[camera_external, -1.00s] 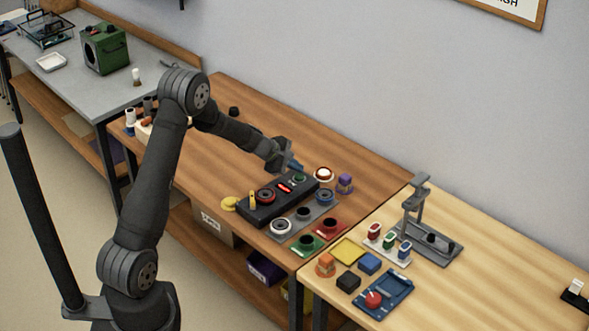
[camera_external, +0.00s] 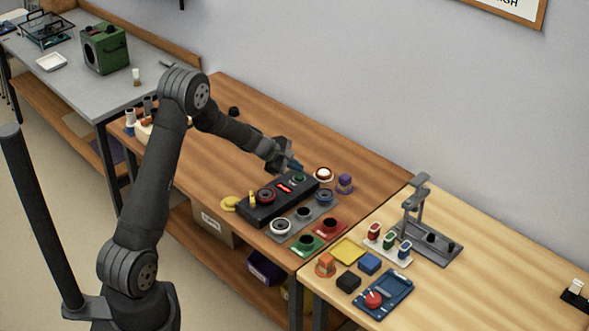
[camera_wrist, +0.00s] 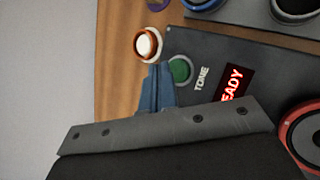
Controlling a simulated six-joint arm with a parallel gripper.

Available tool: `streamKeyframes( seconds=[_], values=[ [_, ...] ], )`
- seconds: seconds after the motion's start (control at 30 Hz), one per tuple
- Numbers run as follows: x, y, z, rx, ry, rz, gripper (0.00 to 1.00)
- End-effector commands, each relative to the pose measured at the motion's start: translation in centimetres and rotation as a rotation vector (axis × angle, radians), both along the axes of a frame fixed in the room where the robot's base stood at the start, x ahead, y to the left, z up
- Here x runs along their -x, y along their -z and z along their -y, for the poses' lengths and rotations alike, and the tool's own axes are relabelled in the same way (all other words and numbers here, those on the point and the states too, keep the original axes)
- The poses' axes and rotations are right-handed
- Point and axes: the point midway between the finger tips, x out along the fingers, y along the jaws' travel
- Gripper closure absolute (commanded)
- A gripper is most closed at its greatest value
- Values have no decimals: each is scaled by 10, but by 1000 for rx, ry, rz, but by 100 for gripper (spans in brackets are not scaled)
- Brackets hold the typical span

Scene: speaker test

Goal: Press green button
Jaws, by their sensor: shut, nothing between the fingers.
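The green button (camera_external: 299,177) is a round green cap at the right end of the black speaker tester box (camera_external: 262,211). In the wrist view the green button (camera_wrist: 180,70) sits beside the word TONE and a lit red display (camera_wrist: 233,84). My gripper (camera_external: 297,164) is just above that end of the box. In the wrist view its blue fingers (camera_wrist: 156,88) are closed together with nothing between them. Their tips appear just left of the green button, partly overlapping its edge. I cannot tell whether they touch it.
A red-and-white round button (camera_external: 323,174) and a purple piece (camera_external: 345,182) stand right of the box. A grey tray with speakers (camera_external: 318,209), a red tray (camera_external: 332,228) and a green tray (camera_external: 308,244) lie in front.

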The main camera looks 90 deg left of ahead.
Motion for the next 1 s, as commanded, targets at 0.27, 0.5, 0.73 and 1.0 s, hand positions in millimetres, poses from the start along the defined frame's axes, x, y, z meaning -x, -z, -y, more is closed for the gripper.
streamKeyframes(
  seconds=[0.27,0.5,0.73,1.0],
  values=[
    [0,0,0,0,0,0,100],
    [0,0,0,0,0,0,100],
    [0,0,0,0,0,0,100],
    [0,9,0,1,0,0,100]
  ],
)
